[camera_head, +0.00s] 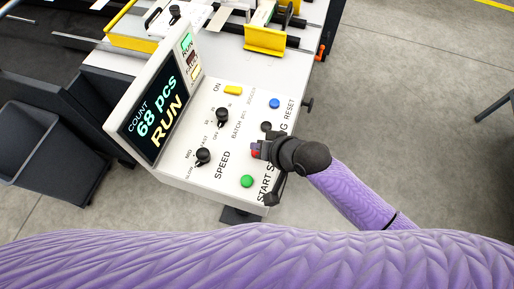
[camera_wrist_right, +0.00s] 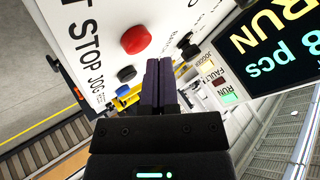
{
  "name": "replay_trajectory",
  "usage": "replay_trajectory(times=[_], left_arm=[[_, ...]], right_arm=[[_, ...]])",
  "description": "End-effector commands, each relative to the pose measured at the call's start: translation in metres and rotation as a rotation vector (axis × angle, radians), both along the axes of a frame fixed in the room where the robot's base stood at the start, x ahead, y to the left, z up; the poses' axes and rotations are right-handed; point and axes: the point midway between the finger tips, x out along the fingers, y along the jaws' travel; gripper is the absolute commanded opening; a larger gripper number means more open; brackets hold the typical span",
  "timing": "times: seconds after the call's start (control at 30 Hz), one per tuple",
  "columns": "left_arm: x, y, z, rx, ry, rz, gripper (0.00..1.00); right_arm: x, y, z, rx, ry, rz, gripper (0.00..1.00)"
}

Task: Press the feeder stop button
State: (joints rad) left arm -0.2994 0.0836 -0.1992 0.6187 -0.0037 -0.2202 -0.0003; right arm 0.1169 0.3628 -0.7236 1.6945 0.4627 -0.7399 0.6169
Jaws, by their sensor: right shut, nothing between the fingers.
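The control panel (camera_head: 208,182) is a pale sloped board with printed labels. The red stop button (camera_head: 255,154) is partly hidden by my right gripper (camera_head: 259,148) in the head view. In the right wrist view the red button (camera_wrist_right: 136,40) shows whole beside the word STOP, just up and left of my right gripper's fingertips (camera_wrist_right: 159,62). The right gripper is shut and empty, close over the panel at the button. I cannot tell whether it touches it. My left gripper is not in view.
The green start button (camera_head: 247,181), blue reset button (camera_head: 274,103), dark jog button (camera_head: 266,127), yellow switch (camera_head: 233,90) and two black knobs (camera_head: 222,115) share the panel. The display (camera_head: 155,108) reads RUN and 68 pcs. A grey bin (camera_head: 50,150) stands at left.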

Motion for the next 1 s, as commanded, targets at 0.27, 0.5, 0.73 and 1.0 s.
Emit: replay_trajectory(times=[0.27,0.5,0.73,1.0], left_arm=[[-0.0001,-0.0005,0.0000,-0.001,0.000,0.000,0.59],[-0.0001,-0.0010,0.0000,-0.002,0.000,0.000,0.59],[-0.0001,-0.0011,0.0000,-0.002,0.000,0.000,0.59],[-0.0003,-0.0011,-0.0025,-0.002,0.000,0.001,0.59]], right_arm=[[0.0000,0.0000,0.0000,0.000,0.000,0.000,0.00],[0.0000,0.0000,0.0000,0.000,0.000,0.000,0.00],[0.0000,0.0000,-0.0002,0.000,0.000,0.000,0.00],[-0.0002,-0.0001,-0.0086,-0.001,0.001,-0.001,0.00]])
